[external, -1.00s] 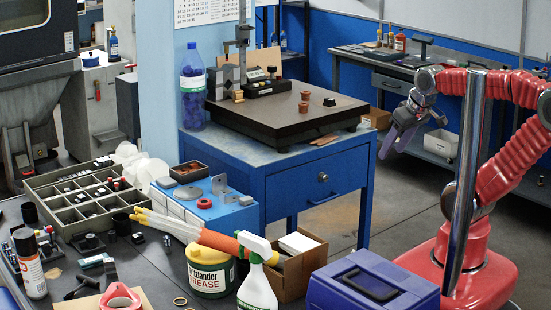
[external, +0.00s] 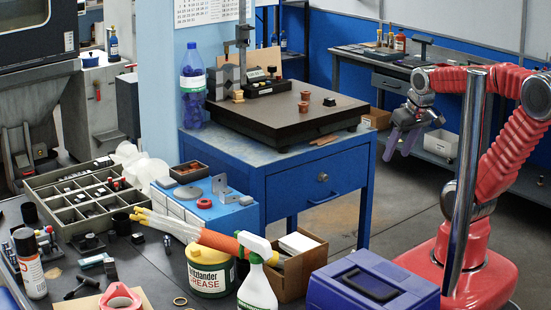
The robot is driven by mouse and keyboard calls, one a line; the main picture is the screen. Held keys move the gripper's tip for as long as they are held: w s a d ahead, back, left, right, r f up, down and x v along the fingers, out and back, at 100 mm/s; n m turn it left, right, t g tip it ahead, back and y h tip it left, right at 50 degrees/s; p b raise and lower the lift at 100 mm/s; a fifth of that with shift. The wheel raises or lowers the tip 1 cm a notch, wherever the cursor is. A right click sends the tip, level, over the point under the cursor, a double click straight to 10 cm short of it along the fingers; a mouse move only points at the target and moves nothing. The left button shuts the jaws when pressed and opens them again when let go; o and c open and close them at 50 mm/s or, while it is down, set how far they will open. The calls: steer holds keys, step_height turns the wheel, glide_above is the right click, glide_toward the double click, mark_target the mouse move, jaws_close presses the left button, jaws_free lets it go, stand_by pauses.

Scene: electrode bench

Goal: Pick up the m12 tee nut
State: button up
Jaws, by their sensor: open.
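My gripper (external: 398,152) hangs in the air to the right of the blue cabinet, fingers pointing down and apart, with nothing between them. I cannot single out the M12 tee nut for certain at this size. A small dark block (external: 330,101) lies on the dark surface plate (external: 270,122), right of two copper-coloured cylinders (external: 304,101). Other small dark parts (external: 137,238) lie on the front bench, and several more sit in the compartment tray (external: 60,191). My gripper is well apart from all of these.
The blue cabinet (external: 315,190) carries the surface plate, a blue bottle (external: 192,88) and a height gauge (external: 242,60). Open floor separates cabinet and rear bench.

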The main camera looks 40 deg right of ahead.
steer(key=w+d+m+t+y, duration=0.1)
steer(key=w+d, duration=0.2)
steer(key=w, duration=0.3)
steer(key=w+d+r+t+y, duration=0.1)
steer(key=w+d, duration=0.2)
steer(key=w, duration=0.3)
steer(key=w+d+m+t+y, duration=0.1)
steer(key=w+d, duration=0.2)
steer(key=w, duration=0.3)
steer(key=w+d+r+n+t, duration=0.4)
steer(key=w+d+r+n, duration=0.1)
steer(key=w+r, duration=0.4)
steer(key=shift+w+d+n, duration=0.3)
steer(key=shift+w+d, duration=0.55)
steer(key=shift+w, duration=0.05)
glide_toward(329, 102)
steer(key=shift+w+d+f, duration=0.1)
steer(key=shift+w+f, duration=0.1)
steer(key=shift+w, duration=0.6)
steer(key=shift+w+d+f, duration=0.1)
steer(key=shift+w+f, duration=0.15)
steer(key=shift+w, duration=0.55)
